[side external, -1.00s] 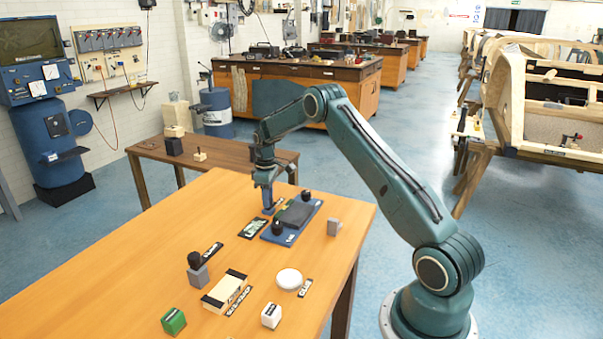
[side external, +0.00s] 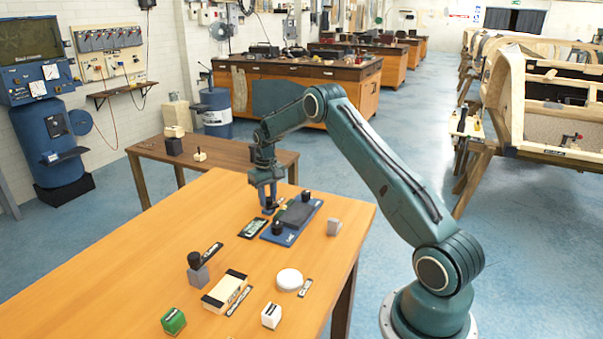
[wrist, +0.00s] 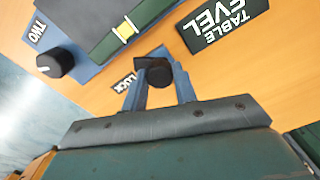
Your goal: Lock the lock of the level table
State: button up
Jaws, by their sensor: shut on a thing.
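The level table is a blue base with a dark plate on top (side external: 297,213), lying on the orange bench. It also fills the upper left of the wrist view (wrist: 105,25), with a green strip and a small yellow-green vial along its edge. The lock is a round black knob (wrist: 158,73) beside the level table, next to a partly covered LOCK label (wrist: 122,83). My gripper (wrist: 157,76) is shut on this knob, a finger at each side. In the side view my gripper (side external: 269,209) points down at the far left edge of the level table and hides the knob.
A black knob (wrist: 55,62) by the label TWO sits on the blue base. The LEVEL TABLE label (wrist: 222,25) lies flat nearby. The bench's left part is clear.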

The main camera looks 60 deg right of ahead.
aim_at(268, 199)
jog(key=m, duration=0.5)
jog(key=shift+m, duration=0.3)
jog(key=m, duration=0.4)
jog(key=shift+r+m, duration=0.1)
jog(key=shift+m, duration=0.3)
jog(key=o, duration=1)
notch_tip(268, 199, up, 14)
jog(key=shift+f, duration=0.15)
dwell(0.4)
